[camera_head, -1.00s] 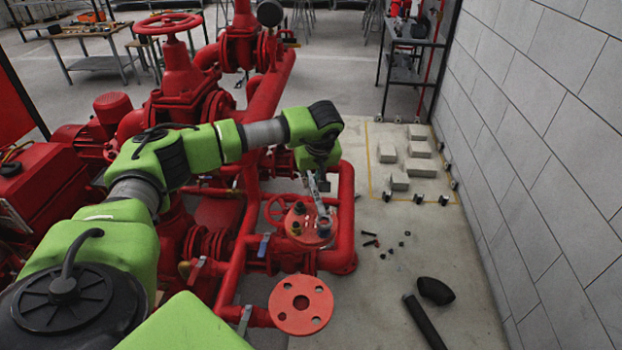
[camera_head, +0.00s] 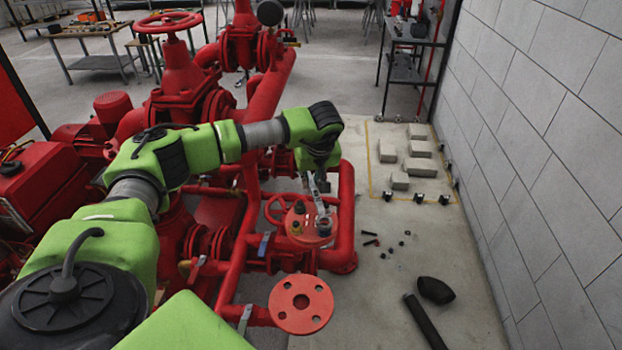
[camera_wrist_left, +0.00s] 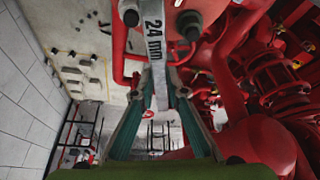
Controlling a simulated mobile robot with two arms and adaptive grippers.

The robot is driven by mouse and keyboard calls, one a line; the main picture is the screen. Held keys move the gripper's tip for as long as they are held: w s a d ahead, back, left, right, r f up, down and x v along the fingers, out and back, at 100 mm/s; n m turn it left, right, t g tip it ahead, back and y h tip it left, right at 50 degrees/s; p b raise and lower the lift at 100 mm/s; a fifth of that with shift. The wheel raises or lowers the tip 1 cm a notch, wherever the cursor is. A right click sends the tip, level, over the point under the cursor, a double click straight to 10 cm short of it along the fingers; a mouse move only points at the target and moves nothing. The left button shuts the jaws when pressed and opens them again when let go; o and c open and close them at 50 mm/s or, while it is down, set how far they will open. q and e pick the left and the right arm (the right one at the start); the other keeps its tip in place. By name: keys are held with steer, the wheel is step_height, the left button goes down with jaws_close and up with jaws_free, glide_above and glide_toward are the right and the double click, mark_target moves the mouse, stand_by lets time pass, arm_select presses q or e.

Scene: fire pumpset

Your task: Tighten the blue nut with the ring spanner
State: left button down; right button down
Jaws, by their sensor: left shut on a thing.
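My left gripper (camera_head: 319,170) is above the red flange (camera_head: 298,221) and is shut on the silver ring spanner (camera_head: 315,190). The spanner reaches down from the gripper toward the flange, with its lower end close to the blue nut (camera_head: 324,226). I cannot tell whether the ring sits around the nut or just above it. In the left wrist view the spanner (camera_wrist_left: 154,50), marked "24 mm", runs between the fingers, and its upper end is cut off by the frame. Other dark and brass-coloured fittings stand on the flange. My right gripper is not in view.
Red pipes and a handwheel valve (camera_head: 172,60) crowd the left and middle. A lower red flange (camera_head: 300,304) faces up in front. Small bolts and nuts, a black elbow (camera_head: 436,290) and a black pipe (camera_head: 425,322) lie on the floor. A block wall (camera_head: 545,150) bounds the right.

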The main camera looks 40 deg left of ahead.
arm_select(q)
steer(key=shift+f+b, duration=0.8)
steer(key=shift+f, duration=0.35)
steer(key=shift+w, duration=0.1)
steer(key=w+d+m+t+h+b, duration=0.1)
steer(key=w+d+m+h+b, duration=0.2)
steer(key=d+m, duration=0.9)
steer(key=shift+w+d+t+h, duration=0.3)
steer(key=shift+w+d+h, duration=0.1)
steer(key=shift+w+h, duration=0.35)
stand_by(0.4)
stand_by(0.3)
steer(key=shift+a+y, duration=0.25)
steer(key=shift+a, duration=0.05)
steer(key=shift+w+a+r, duration=0.1)
steer(key=shift+a+r, duration=0.05)
steer(key=shift+a, duration=0.1)
stand_by(0.5)
